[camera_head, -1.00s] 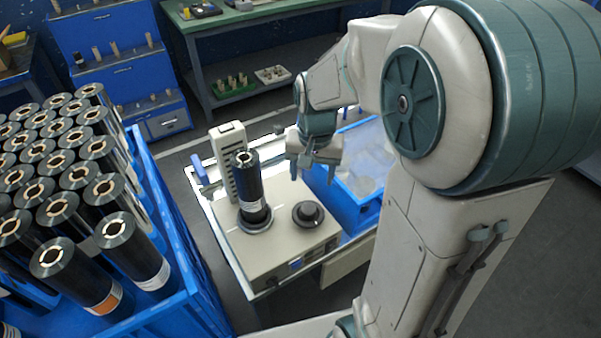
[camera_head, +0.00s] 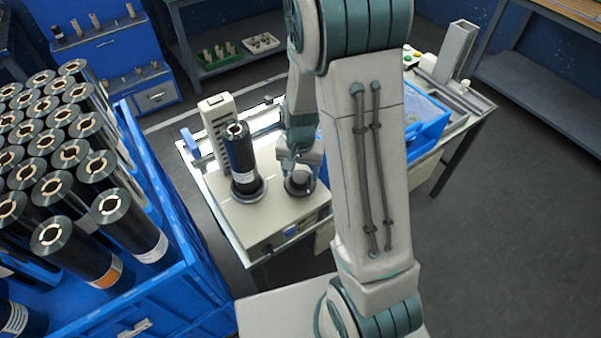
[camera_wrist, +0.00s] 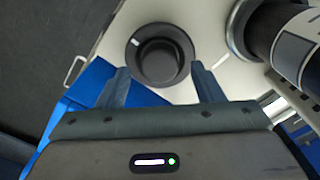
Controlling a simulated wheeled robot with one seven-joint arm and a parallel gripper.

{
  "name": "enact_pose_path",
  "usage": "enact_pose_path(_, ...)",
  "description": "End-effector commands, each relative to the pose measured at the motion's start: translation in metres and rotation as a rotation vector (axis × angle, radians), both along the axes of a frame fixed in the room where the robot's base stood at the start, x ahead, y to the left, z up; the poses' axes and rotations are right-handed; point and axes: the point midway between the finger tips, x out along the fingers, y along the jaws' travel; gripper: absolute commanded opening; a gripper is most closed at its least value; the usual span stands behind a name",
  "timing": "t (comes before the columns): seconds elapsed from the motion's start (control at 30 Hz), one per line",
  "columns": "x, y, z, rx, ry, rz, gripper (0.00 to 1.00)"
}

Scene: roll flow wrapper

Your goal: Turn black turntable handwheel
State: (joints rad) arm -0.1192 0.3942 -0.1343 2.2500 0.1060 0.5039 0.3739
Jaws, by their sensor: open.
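The black turntable handwheel (camera_head: 299,184) is a round knob on the top of the pale wrapper machine (camera_head: 262,213). My gripper (camera_head: 298,160) is at the handwheel in the head view and partly covers it. In the wrist view the handwheel (camera_wrist: 158,54) shows whole, just ahead of and between the two fingers of my gripper (camera_wrist: 158,82). The fingers are open and apart, with nothing held between them. I cannot tell the exact height of the fingertips above the wheel. A black film roll (camera_head: 239,157) stands upright on the turntable (camera_head: 248,190), left of the handwheel.
A blue crate (camera_head: 172,262) packed with black rolls stands at the left. A blue tray (camera_head: 428,124) lies on the bench behind my arm. A pale ridged column (camera_head: 213,132) rises behind the film roll. Floor at the right is clear.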

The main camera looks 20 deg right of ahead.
Motion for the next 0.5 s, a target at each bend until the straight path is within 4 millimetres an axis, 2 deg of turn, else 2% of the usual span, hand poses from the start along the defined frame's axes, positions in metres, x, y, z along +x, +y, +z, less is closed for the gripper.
enact_pose_path(0.2,0.000,0.000,-0.016,0.000,0.000,0.001,0.61)
enact_pose_path(0.5,0.000,0.000,-0.018,0.000,-0.001,0.001,0.61)
